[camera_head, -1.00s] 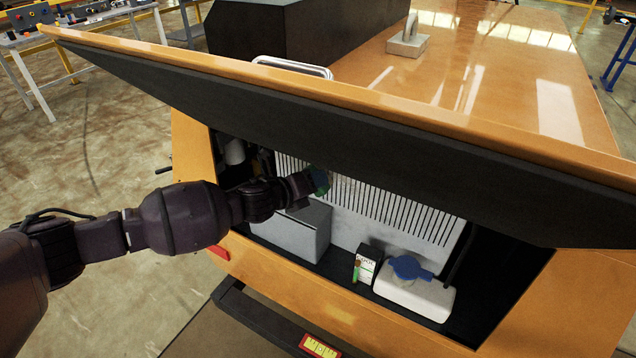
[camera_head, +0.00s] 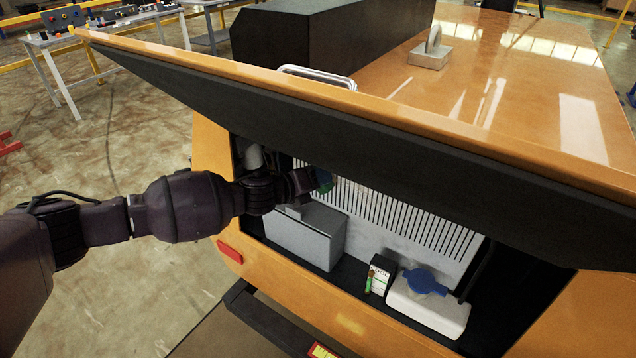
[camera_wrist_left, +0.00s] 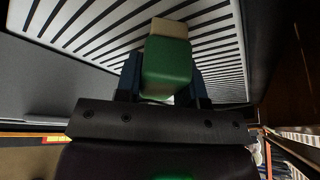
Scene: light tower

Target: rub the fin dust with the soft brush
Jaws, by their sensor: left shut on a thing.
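My left gripper (camera_head: 322,182) reaches into the open bay and is shut on the soft brush. In the left wrist view the brush (camera_wrist_left: 167,68) is a green block with a pale beige end, held between the fingers. The pale end points at the white slatted fins (camera_wrist_left: 215,40); I cannot tell whether it touches them. In the head view the fins (camera_head: 400,215) stand as a row of upright slats at the back of the bay. I cannot make out the dust. My right gripper is not in view.
The raised orange lid (camera_head: 330,130) hangs over the bay. A grey box (camera_head: 305,238) stands below my left forearm. A small white carton (camera_head: 381,275) and a white tank with a blue cap (camera_head: 425,283) stand to its right.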

